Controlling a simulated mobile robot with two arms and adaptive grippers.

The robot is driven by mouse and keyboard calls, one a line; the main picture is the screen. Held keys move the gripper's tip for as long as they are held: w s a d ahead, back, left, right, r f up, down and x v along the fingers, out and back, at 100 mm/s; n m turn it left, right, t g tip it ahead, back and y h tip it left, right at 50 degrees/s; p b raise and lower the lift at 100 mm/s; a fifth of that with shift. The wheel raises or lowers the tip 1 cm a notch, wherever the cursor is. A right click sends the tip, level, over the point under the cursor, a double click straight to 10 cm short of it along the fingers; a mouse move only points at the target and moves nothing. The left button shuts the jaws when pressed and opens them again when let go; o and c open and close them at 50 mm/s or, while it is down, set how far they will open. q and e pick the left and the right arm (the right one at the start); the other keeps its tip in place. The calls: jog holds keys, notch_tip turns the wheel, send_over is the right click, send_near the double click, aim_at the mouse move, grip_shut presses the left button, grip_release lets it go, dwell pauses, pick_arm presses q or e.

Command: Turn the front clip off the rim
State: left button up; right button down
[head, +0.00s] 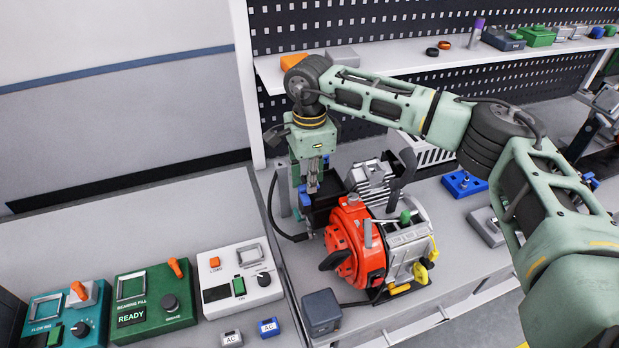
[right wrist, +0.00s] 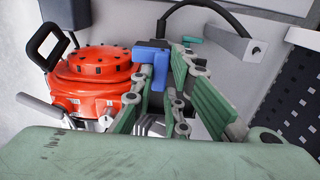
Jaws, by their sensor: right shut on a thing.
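The red round machine (head: 345,240) with a black handle stands on the bench in the middle of the head view; its red top also shows in the right wrist view (right wrist: 95,68). A blue clip (head: 305,198) sits beside its far left edge. In the right wrist view the blue clip (right wrist: 152,58) is at the fingertips, by the red rim. My right gripper (head: 313,188) points down, with its fingers (right wrist: 160,75) shut on the blue clip. Whether the clip still touches the rim is hard to tell. My left gripper is not in view.
A silver motor block (head: 408,245) with yellow parts adjoins the red machine. A dark grey box (head: 321,312) stands in front. Control boxes (head: 155,300) fill the left bench. A blue block (head: 464,184) lies at right. A shelf (head: 400,65) runs behind; a black cable (head: 272,205) loops left.

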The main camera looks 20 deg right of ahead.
jog(key=shift+s+f+m+b, duration=0.1)
jog(key=shift+m+b, duration=0.75)
jog(key=shift+b, duration=0.05)
jog(key=shift+s+f+m+b, duration=0.1)
jog(key=shift+m+b, duration=0.75)
jog(key=m+b, duration=0.2)
jog(key=shift+s+a+m, duration=0.1)
jog(key=shift+s+m, duration=0.1)
jog(key=shift+m, duration=0.1)
jog(key=m+b, duration=0.1)
jog(key=m, duration=0.1)
jog(key=m+b, duration=0.2)
jog(key=m, duration=0.1)
jog(key=a+m+b, duration=0.1)
jog(key=m+b, duration=0.1)
jog(key=m, duration=0.1)
jog(key=shift+s+r, duration=0.15)
jog(key=shift+s, duration=0.25)
jog(key=shift+a+r+m+b, duration=0.15)
jog(key=shift+m+b, duration=0.5)
jog(key=shift+m, duration=1.25)
jog(key=c, duration=1.7)
grip_release()
